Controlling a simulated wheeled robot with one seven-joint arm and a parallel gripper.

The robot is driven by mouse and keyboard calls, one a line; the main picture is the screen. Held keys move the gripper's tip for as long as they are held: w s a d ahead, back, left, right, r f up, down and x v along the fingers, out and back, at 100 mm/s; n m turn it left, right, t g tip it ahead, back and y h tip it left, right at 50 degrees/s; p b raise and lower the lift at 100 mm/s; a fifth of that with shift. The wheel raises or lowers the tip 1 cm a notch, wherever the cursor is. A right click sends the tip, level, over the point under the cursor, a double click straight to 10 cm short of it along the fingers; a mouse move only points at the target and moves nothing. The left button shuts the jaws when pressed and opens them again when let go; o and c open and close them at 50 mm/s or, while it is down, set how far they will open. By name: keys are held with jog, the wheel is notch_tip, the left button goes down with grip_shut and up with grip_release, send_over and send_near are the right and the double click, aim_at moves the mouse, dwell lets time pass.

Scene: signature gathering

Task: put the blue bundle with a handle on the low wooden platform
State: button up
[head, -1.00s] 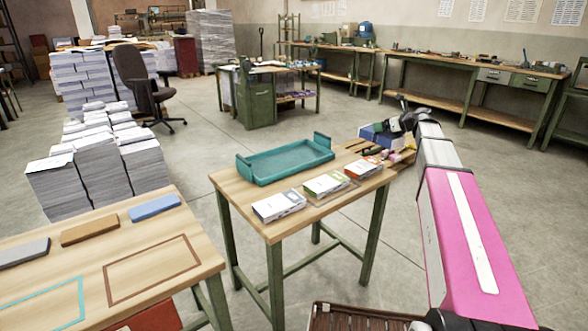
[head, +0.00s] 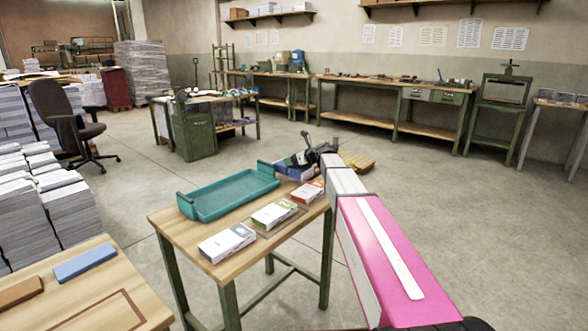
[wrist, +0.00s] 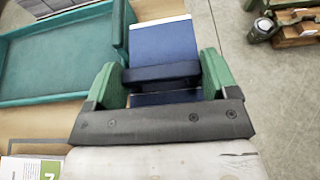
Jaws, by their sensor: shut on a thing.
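The blue bundle (wrist: 163,42) has white page edges and a dark blue handle band (wrist: 160,73). My gripper (wrist: 160,72) is shut on this band, with a green finger on each side. In the head view my gripper (head: 308,157) is at the far right corner of the near table, partly covering the bundle (head: 288,172). I cannot tell whether the bundle touches the tabletop. A low yellowish wooden platform (head: 358,161) shows just beyond and right of my gripper, partly hidden by my arm.
A teal tray (head: 228,194) lies on the near table (head: 180,230), left of the bundle; its end is close to it in the wrist view. Open floor (head: 480,230) lies to the right. A green workstand (head: 190,130) stands behind.

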aim_at(294, 167)
jog(key=shift+f, duration=1.95)
jog(key=shift+f, duration=0.15)
jog(key=o, duration=1.3)
